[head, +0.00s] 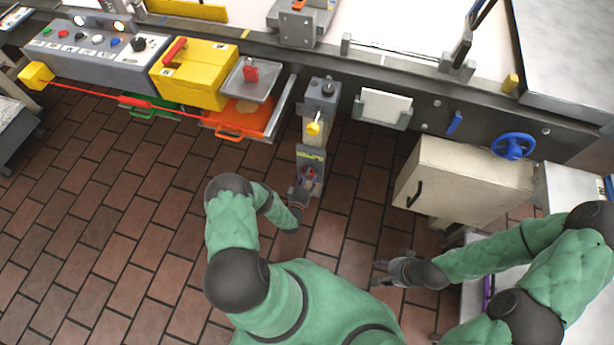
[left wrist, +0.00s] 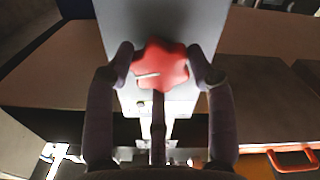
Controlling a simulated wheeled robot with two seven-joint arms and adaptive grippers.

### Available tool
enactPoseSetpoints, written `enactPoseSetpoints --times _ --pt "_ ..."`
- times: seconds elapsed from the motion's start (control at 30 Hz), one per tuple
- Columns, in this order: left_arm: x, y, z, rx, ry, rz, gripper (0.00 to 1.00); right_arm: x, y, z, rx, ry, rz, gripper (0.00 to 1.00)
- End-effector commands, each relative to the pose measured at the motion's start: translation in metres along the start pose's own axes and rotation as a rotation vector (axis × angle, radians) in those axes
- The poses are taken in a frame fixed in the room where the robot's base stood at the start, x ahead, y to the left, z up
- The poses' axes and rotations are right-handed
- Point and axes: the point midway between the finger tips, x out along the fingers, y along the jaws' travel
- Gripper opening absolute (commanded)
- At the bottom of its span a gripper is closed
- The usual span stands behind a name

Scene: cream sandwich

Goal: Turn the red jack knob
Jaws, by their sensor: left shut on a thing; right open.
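The red jack knob (left wrist: 160,64) is a lobed knob with a white mark, in the middle of the left wrist view. It sits on a grey jack housing (left wrist: 205,22). My left gripper (left wrist: 166,72) is shut on the knob, with one finger on each side of it. In the head view the knob (head: 309,173) is small and partly hidden by my left gripper (head: 303,188), low on the grey jack column (head: 311,155). My right gripper (head: 380,273) is open and empty, over the brick floor at lower right.
A yellow knob (head: 314,128) sticks out above the red one. An orange tray (head: 243,118) lies to the left, below the yellow box (head: 195,75). A beige cabinet (head: 460,182) and a blue handwheel (head: 513,146) stand to the right. The brick floor (head: 120,215) at left is clear.

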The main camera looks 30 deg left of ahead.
Motion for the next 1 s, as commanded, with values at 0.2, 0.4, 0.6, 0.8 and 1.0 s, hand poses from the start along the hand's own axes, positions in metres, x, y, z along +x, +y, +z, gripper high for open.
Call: enactPoseSetpoints --times 0.2,0.4,0.6,0.8,1.0 --pt "-0.0011 0.0000 0.0025 -0.206 -0.006 -0.003 0.22 0.0002 0.0001 0.0000 0.000 0.000 0.000 0.52" --pt "-0.0011 0.0003 0.0027 -0.396 -0.007 -0.004 0.22 0.0002 0.0001 0.0000 0.000 0.000 0.000 0.52" --pt "-0.0013 0.0008 0.0028 -0.586 -0.007 -0.004 0.22 0.0002 0.0001 0.0000 0.000 0.000 0.000 0.52" --pt "-0.0018 0.0014 0.0031 -0.776 -0.008 -0.005 0.22 0.0002 0.0001 0.0000 0.000 0.000 0.000 0.52" --pt "-0.0019 0.0019 0.0032 -0.966 -0.008 -0.005 0.22 0.0002 0.0001 0.0000 0.000 0.000 0.000 0.52"
